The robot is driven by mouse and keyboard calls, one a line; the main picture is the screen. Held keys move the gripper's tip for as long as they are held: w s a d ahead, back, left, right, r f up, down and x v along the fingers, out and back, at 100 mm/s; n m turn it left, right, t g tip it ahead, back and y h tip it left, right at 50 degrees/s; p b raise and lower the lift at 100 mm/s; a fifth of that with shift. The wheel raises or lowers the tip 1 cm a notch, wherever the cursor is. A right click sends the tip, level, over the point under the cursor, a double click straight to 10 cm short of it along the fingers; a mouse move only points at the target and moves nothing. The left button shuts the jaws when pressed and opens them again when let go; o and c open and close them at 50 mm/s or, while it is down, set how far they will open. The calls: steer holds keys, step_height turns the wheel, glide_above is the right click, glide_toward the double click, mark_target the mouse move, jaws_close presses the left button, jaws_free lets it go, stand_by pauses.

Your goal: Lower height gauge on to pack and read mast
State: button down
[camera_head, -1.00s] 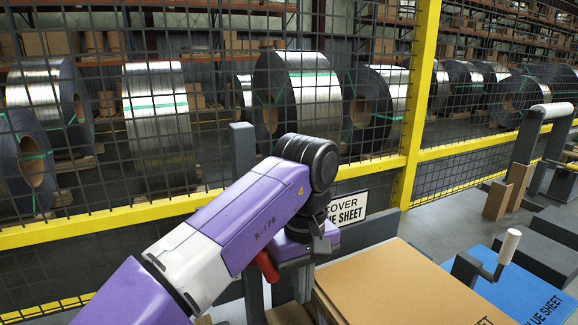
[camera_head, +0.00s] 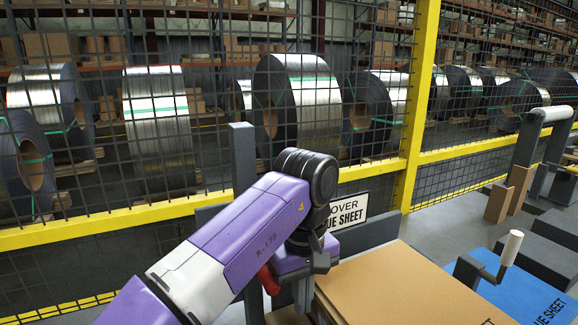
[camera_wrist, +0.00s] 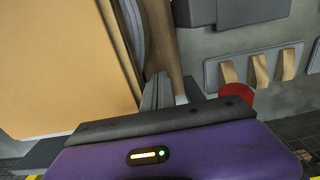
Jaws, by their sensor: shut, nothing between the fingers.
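The pack (camera_head: 405,285) is a flat tan stack at the lower right of the head view. It also shows as a tan face at the left of the wrist view (camera_wrist: 60,65). My gripper (camera_wrist: 165,92) is shut and empty beside the pack's edge; in the head view its fingers (camera_head: 303,295) point down left of the pack. A red part (camera_head: 268,281) shows just left of my gripper, and red also shows behind it in the wrist view (camera_wrist: 236,92). A dark upright post (camera_head: 243,165) stands behind my arm; I cannot tell whether it is the gauge mast. No scale is readable.
A yellow-framed mesh fence (camera_head: 418,110) stands behind, with steel coils (camera_head: 158,125) beyond. A sign (camera_head: 347,212) is partly hidden by my arm. A blue sheet (camera_head: 530,290) and a white-handled crank (camera_head: 511,247) are right of the pack.

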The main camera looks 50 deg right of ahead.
steer(key=shift+w+a+f+b, duration=0.15)
steer(key=shift+f+b, duration=0.1)
steer(key=shift+f, duration=0.45)
steer(key=shift+a+f+b, duration=0.15)
steer(key=shift+f+b, duration=0.05)
steer(key=shift+f, duration=0.45)
stand_by(0.4)
step_height(320, 180, up, 8)
steer(key=p, duration=0.8)
steer(key=shift+d, duration=0.2)
